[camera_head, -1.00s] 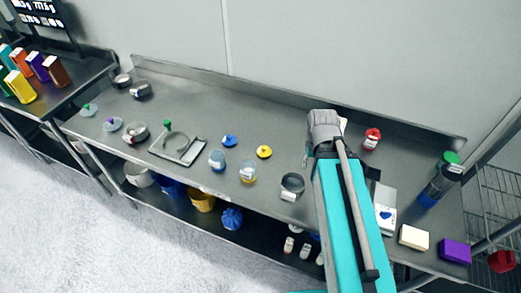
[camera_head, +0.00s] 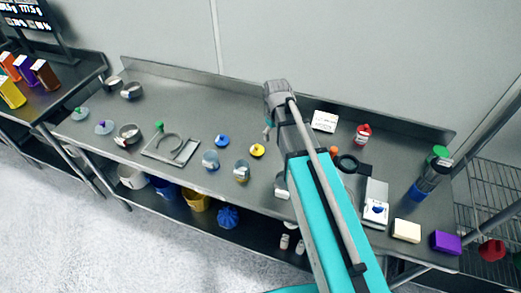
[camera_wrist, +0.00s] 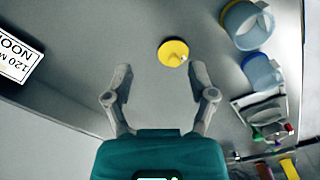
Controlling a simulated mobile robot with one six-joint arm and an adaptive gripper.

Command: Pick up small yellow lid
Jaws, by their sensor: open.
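The small yellow lid (camera_head: 257,150) lies on the metal table, to the right of a small blue lid (camera_head: 222,140). In the wrist view the yellow lid (camera_wrist: 173,53) is a round disc with a small knob, lying on bare table beyond the fingertips, slightly right of centre. My gripper (camera_wrist: 161,88) is open and empty, its two fingers apart, with the lid outside them. In the head view my gripper (camera_head: 268,128) is just right of the yellow lid and above the table; the arm partly hides it.
Two small jars stand near the lid, one at its left (camera_head: 210,160) and one in front (camera_head: 242,171). A ring holder (camera_head: 185,152) lies further left. A white box (camera_head: 324,121) and a red-capped bottle (camera_head: 362,134) stand right of my arm.

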